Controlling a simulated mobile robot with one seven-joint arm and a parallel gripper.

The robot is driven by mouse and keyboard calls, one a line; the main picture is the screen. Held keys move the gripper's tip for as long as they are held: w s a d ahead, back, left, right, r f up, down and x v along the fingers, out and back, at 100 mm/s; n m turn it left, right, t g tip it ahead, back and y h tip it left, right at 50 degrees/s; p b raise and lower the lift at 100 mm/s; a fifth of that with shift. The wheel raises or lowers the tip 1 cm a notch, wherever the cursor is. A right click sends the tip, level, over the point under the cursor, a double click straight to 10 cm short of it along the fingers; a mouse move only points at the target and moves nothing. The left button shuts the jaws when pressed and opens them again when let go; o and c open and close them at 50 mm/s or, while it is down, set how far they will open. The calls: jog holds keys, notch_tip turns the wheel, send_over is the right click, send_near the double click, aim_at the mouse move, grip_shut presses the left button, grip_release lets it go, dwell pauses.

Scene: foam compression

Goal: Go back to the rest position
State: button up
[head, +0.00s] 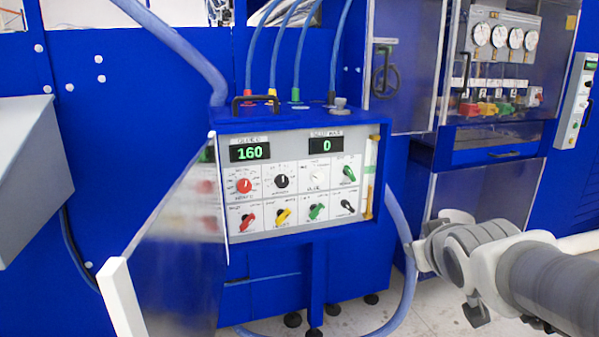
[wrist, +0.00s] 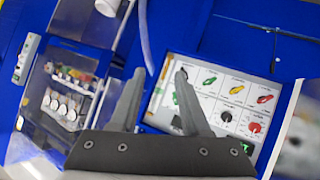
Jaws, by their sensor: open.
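My arm (head: 545,285) reaches in from the right edge of the head view, its wrist joints in front of the lower right cabinet. In the wrist view my gripper (wrist: 160,72) is open, with two dark fingers apart and nothing between them. Behind the fingers the control panel (wrist: 212,98) shows upside down and tilted. In the head view the panel (head: 293,191) has red, black, white, green and yellow knobs, and displays reading 160 and 0. I cannot tell from the head view where the fingertips are.
A clear door (head: 175,250) with a white edge stands swung open left of the panel. Blue hoses (head: 180,45) run above the blue machine, and one hangs on its right. Gauges (head: 500,36) and coloured valves are at the upper right. A grey box (head: 30,165) juts in at left.

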jog(key=s+a+f+m+g+y, duration=0.1)
jog(key=s+a+f+g, duration=0.2)
jog(key=s, duration=0.5)
jog(key=s+a+f+m+g+y, duration=0.15)
jog(key=s+a, duration=0.25)
jog(key=s, duration=0.4)
notch_tip(320, 180, up, 22)
jog(key=s+g+p, duration=0.1)
jog(key=p, duration=2.2)
jog(key=shift+s+r+n, duration=0.2)
jog(key=shift+r+n, duration=0.05)
jog(key=shift+n, duration=0.2)
